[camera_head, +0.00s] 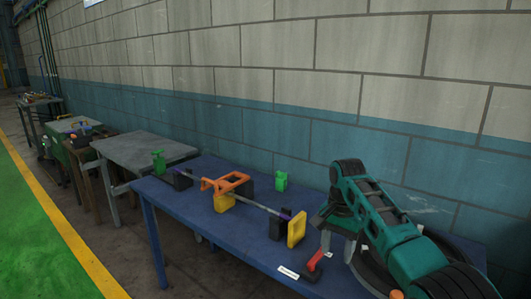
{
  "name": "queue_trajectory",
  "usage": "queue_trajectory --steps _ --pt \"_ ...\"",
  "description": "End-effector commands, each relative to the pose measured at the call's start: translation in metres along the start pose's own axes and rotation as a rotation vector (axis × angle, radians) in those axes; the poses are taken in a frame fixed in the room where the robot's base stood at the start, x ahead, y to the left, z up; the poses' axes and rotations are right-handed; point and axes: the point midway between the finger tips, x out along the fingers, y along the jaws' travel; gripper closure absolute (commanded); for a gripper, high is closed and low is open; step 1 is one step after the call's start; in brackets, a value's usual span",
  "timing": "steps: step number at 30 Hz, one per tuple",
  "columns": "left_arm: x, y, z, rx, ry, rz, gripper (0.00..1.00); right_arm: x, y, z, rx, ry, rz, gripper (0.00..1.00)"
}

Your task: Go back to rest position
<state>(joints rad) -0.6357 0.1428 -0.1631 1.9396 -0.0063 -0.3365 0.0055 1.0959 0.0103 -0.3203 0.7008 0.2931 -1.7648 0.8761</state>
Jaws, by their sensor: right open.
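My right arm, green and black, comes in from the lower right and bends down over the right end of the blue table (185,203). Its gripper (337,243) points down, open, with nothing seen between its fingers. It is beside a small red-handled piece (314,260) on the table and apart from the rod assembly. An orange frame (228,183) sits in the middle of the table around a thin rod (255,205). The rod runs toward a yellow plate (297,229) and a black block (278,228). My left gripper does not show.
A green piece (281,181) stands near the back edge. Another green piece (158,160) and a black block (182,179) are at the left end. A grey table (143,150) and cluttered benches stand further left. A block wall rises behind; green floor lies left.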

Motion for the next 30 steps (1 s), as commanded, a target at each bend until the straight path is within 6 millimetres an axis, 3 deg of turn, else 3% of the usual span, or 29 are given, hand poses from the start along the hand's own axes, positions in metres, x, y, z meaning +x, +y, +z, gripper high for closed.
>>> queue_trajectory --steps 1,3,11,18,24,30 --pt "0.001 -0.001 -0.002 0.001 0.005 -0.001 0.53 0.000 0.000 0.000 0.000 0.000 0.000 0.51" --pt "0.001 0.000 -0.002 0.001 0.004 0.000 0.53 0.030 0.002 0.004 -0.039 0.019 -0.027 0.51" --pt "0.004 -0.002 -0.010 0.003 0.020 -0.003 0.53 0.114 0.011 0.023 -0.179 0.115 -0.137 0.51" --pt "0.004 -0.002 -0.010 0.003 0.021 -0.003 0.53 0.192 0.041 0.062 -0.346 0.267 -0.255 0.51" --pt "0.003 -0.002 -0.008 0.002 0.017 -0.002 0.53 0.229 0.079 0.107 -0.485 0.425 -0.333 0.51" --pt "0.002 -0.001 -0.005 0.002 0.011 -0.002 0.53 0.236 0.126 0.157 -0.620 0.600 -0.383 0.51"
